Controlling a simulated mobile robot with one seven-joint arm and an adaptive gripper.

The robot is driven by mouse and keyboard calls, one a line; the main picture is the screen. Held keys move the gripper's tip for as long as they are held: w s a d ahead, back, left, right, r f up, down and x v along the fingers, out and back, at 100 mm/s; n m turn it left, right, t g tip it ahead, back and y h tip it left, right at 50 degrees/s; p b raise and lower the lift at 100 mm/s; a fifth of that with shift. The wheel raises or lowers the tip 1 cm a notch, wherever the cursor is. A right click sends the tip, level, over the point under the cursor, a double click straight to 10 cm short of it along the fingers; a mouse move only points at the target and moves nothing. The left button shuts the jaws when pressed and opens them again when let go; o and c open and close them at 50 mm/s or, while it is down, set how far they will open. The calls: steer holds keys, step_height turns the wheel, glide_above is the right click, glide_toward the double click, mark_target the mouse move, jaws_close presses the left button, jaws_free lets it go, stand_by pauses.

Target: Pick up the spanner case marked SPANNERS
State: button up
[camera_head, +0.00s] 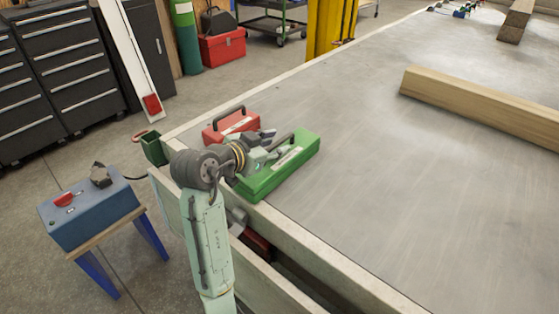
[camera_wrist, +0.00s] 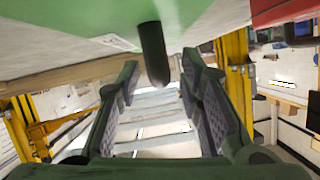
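A green case (camera_head: 290,162) with a pale label strip and a dark handle lies on the grey deck near its left edge. A smaller red case (camera_head: 228,124) with a dark handle sits just behind it. I cannot read the label on either, so I cannot tell which is marked SPANNERS. My gripper (camera_head: 262,155) is at the left part of the green case, close to its handle. In the wrist view my gripper (camera_wrist: 160,75) is open, and the dark handle (camera_wrist: 152,55) shows between the fingertips. The green case (camera_wrist: 70,12) fills the top there. I cannot tell whether they touch.
The deck has a raised edge (camera_head: 310,255) at the front. A timber beam (camera_head: 480,105) lies to the right, with free deck between. A blue box (camera_head: 88,212) on a small stand is at left. A yellow post (camera_head: 328,28) stands beyond the deck.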

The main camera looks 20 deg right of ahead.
jaws_close()
stand_by(0.8)
